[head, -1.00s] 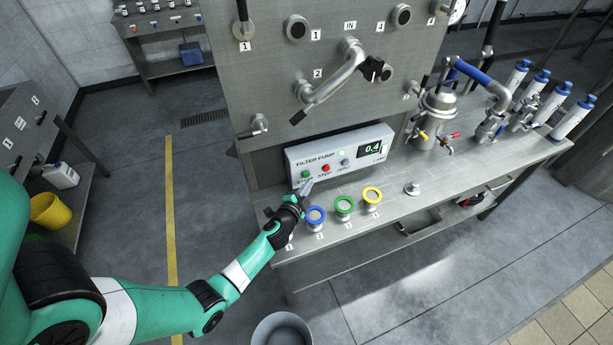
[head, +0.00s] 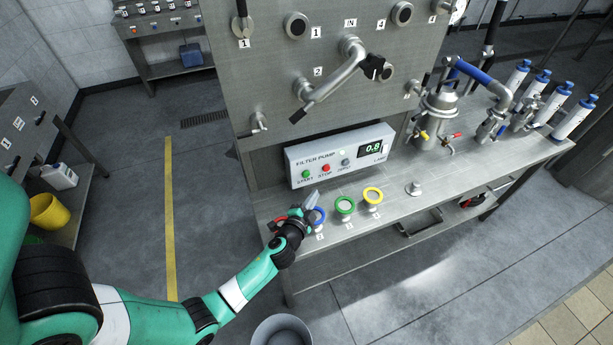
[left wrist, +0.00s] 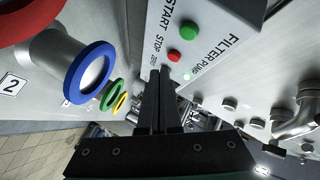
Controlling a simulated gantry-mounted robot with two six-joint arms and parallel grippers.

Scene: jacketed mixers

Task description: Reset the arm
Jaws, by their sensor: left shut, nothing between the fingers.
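My left gripper (head: 311,200) is at the front left of the steel bench, beside the blue-ringed port and in front of the filter pump box (head: 340,155). Its fingers are shut and empty, and they also show in the left wrist view (left wrist: 168,78). The pump box has a green START button (head: 306,174), a red STOP button (head: 326,168) and a lit display (head: 372,149) that reads 0.8. The fingertips are apart from the buttons in the head view. My right gripper is in neither view.
Red, blue (head: 317,215), green (head: 345,205) and yellow (head: 372,195) ringed ports line the bench front. A steel panel with a lever handle (head: 335,78) rises behind. A metal vessel (head: 440,112) stands to the right. A grey bucket (head: 281,330) is on the floor below.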

